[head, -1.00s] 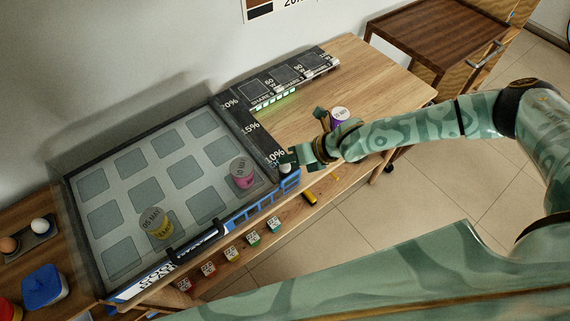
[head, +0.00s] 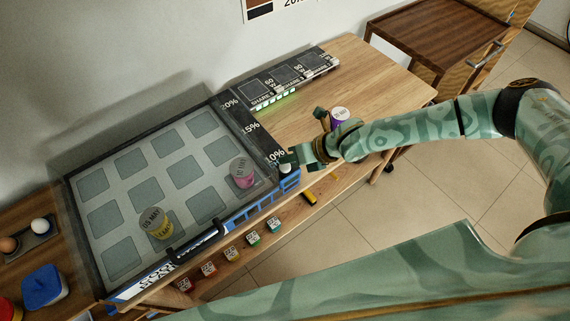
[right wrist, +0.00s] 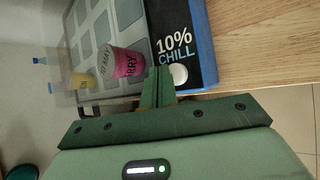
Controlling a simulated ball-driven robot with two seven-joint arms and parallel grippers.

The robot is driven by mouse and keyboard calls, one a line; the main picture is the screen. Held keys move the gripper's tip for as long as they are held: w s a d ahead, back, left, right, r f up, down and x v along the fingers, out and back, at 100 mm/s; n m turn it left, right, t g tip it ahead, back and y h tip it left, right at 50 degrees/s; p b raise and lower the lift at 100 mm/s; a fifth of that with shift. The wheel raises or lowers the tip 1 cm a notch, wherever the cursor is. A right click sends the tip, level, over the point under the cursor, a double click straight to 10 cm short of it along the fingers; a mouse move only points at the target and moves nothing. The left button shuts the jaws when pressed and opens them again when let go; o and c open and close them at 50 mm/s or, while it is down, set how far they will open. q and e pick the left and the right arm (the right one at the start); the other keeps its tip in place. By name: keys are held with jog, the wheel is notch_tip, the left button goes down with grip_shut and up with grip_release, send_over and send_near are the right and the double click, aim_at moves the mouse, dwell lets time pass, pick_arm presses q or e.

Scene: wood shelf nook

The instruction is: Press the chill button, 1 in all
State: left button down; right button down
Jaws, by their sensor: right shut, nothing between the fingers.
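The chill button (right wrist: 179,75) is a small white round knob in the right wrist view. It sits on a black panel (right wrist: 188,40) marked "10% CHILL", at the front right corner of the cooler case. In the head view the button (head: 285,168) shows just below my right gripper's fingertips. My right gripper (head: 291,159) is shut and empty. In the right wrist view its closed fingers (right wrist: 162,88) appear just left of the button, close to it; whether they touch it I cannot tell. My left gripper is not in view.
The clear-lidded cooler (head: 138,163) holds a yellow tub (head: 161,230) and a pink tub (head: 242,180). A purple-sided tub (head: 340,116) stands behind my right wrist. A row of dark panels (head: 283,76) lies at the back. The wooden top (head: 385,85) is clear at right.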

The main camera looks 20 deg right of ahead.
aim_at(289, 168)
jog(key=shift+f, duration=0.15)
jog(key=shift+f, duration=0.25)
jog(key=shift+f+b, duration=0.3)
jog(key=shift+f, duration=0.2)
dwell(0.6)
jog(key=shift+r, duration=0.1)
jog(key=shift+r+p, duration=0.85)
jog(key=shift+p, duration=0.15)
jog(key=shift+r, duration=0.1)
notch_tip(289, 168, up, 5)
jog(key=p, duration=0.5)
